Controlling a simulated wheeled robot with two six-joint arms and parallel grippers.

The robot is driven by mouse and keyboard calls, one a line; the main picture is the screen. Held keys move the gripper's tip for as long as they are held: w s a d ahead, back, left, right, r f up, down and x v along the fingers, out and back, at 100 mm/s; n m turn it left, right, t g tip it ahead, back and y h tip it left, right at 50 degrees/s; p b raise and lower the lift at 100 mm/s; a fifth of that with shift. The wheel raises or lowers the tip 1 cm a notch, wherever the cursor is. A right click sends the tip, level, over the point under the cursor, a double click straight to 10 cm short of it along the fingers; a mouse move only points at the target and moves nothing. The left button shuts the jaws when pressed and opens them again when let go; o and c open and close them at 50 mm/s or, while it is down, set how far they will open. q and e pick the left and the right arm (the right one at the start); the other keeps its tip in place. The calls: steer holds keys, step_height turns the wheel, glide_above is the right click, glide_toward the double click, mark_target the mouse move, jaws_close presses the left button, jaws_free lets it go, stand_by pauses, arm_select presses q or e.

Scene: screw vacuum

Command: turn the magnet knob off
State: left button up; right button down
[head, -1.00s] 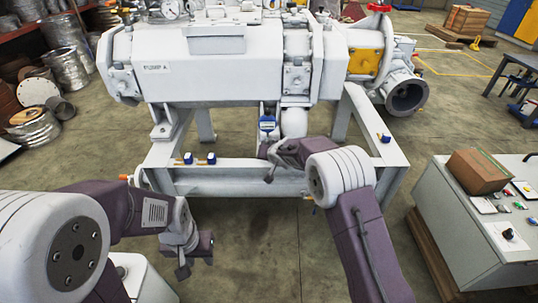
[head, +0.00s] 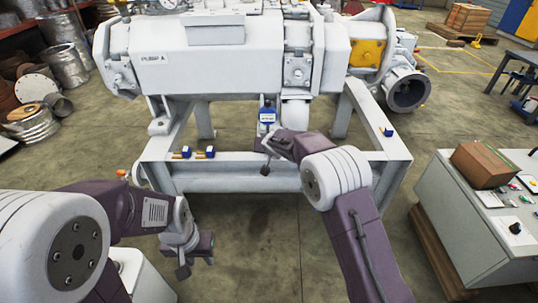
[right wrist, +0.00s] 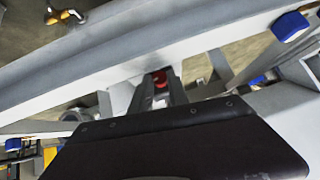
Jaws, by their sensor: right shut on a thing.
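In the head view my own gripper hides the knob. My left gripper (head: 196,265) hangs open and empty in front of the frame, over the floor.
A large white pump (head: 215,75) rests on the frame. A control console (head: 480,230) with a brown box (head: 484,164) stands right. The floor between is clear.

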steer(key=shift+a+f+h+b, duration=0.2)
steer(key=shift+f+h+b, duration=0.15)
steer(key=shift+b, duration=0.2)
steer(key=shift+a+r+n+h+b, duration=0.1)
steer(key=shift+r+n+h+b, duration=0.15)
steer(key=shift+n+h+b, duration=0.25)
steer(key=shift+r+h, duration=0.1)
steer(key=shift+h, duration=0.45)
arm_select(q)
steer(key=shift+f+p, duration=0.55)
steer(key=shift+f, duration=0.55)
arm_select(e)
steer(key=shift+a+n+h, duration=0.2)
steer(key=shift+n+h, duration=0.4)
steer(key=shift+h, duration=0.1)
steer(key=c, duration=1.3)
jaws_free()
steer(key=shift+o, duration=0.2)
